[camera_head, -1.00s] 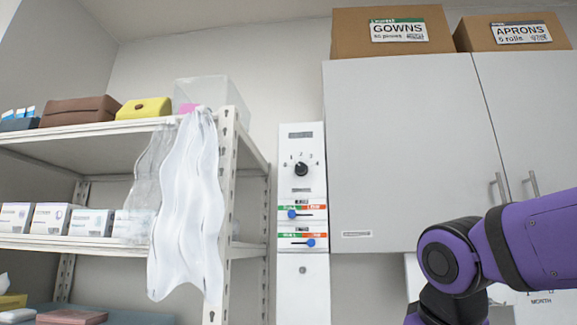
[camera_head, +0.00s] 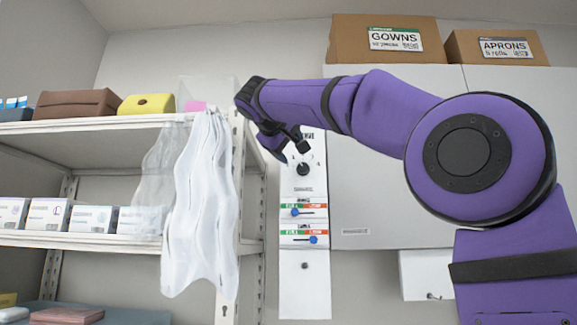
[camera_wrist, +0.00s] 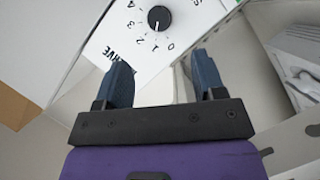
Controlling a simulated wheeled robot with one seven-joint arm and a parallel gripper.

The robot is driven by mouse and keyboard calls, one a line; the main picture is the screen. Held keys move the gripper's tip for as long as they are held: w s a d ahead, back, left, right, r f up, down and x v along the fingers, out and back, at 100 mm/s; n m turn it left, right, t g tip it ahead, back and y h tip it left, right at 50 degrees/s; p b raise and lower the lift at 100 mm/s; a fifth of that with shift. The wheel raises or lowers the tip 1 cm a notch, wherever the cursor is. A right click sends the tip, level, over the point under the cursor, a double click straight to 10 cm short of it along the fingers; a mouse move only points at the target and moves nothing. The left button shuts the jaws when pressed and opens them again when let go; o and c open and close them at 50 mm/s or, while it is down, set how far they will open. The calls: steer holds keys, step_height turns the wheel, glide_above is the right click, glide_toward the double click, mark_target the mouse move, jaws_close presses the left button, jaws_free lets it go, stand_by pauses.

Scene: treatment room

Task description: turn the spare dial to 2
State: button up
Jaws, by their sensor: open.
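A white wall panel (camera_head: 305,270) has one round black dial (camera_head: 303,169) near its top. In the wrist view the dial (camera_wrist: 159,17) shows upside down, with marks from 0 to 4 around it. Its white pointer line appears to lie near 1. A label beside it is partly hidden and ends in "RVE". My gripper (camera_head: 294,147) is by the panel's upper part, just above and left of the dial in the head view. In the wrist view my gripper (camera_wrist: 158,60) is open, its two blue fingers apart and the dial beyond their tips. No contact with the dial shows.
Two blue sliders (camera_head: 295,212) (camera_head: 313,240) sit below the dial. A shelf rack (camera_head: 232,250) with a hanging clear plastic sheet (camera_head: 200,215) stands close on the left. A grey cabinet (camera_head: 375,190) is on the right, with boxes (camera_head: 375,38) on top.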

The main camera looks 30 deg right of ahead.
mark_target(302, 166)
steer(key=x, duration=1)
steer(key=shift+w+d+r, duration=0.15)
steer(key=shift+w+d, duration=0.1)
steer(key=c, duration=0.9)
